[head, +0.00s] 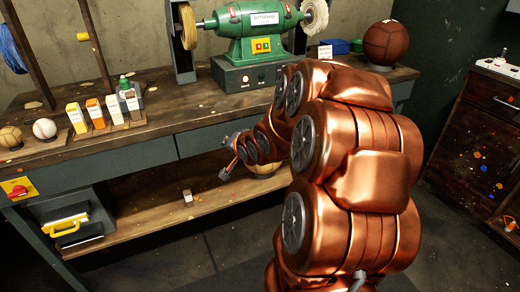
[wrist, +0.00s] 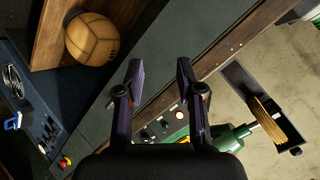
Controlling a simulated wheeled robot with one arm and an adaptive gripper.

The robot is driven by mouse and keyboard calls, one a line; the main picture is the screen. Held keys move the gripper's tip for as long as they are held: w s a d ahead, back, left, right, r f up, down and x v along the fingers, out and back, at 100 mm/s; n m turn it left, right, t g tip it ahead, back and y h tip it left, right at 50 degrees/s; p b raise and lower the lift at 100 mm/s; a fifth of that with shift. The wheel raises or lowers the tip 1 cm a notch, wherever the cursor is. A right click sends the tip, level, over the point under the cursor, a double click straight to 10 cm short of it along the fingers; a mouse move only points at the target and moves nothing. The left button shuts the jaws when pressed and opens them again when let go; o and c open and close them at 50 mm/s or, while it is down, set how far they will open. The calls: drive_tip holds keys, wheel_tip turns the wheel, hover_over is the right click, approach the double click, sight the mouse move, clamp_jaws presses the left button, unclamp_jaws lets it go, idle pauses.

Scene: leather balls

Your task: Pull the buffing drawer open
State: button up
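Green front panels run under the bench top in the head view, one below the buffing machine (head: 238,130) and one to its left (head: 118,160). They look flush with the bench, and I cannot tell by label which is the buffing drawer. My gripper (head: 227,158) is in front of the panel below the machine. In the wrist view my gripper (wrist: 158,68) has its two fingers well apart with nothing between them. The green bench front (wrist: 172,52) shows behind and between the fingers. No handle is clearly visible there; my arm hides part of the bench front.
The green buffing machine (head: 262,35) stands on the bench. Bottles (head: 95,113) and balls (head: 44,129) sit at left, a brown ball (head: 386,43) at right. A tan ball (wrist: 92,38) is on the lower shelf. A yellow-handled tray (head: 68,226) is at lower left.

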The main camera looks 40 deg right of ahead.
drive_tip(key=s+d+f+m+t+h+b, duration=0.1)
drive_tip(key=d+f+m+t+h+b, duration=0.1)
drive_tip(key=d+f+m+t+b, duration=0.35)
drive_tip(key=s+d+f+m+t+h+b, duration=0.1)
drive_tip(key=d+f+m+t+b, duration=0.15)
drive_tip(key=d+b, duration=0.6)
drive_tip(key=shift+m, duration=0.3)
drive_tip(key=shift+s+d+r+b+x, duration=0.1)
drive_tip(key=shift+d+r+b+x, duration=0.1)
drive_tip(key=shift+x, duration=1.15)
drive_tip(key=shift+s+d+r+b+x, duration=0.1)
drive_tip(key=shift+r+b+x, duration=0.15)
drive_tip(key=shift+x, duration=1.05)
drive_tip(key=shift+s+d+r+b+x, duration=0.1)
drive_tip(key=shift+d+r+b+x, duration=0.1)
drive_tip(key=shift+x, duration=1.15)
clamp_jaws()
drive_tip(key=shift+w, duration=0.1)
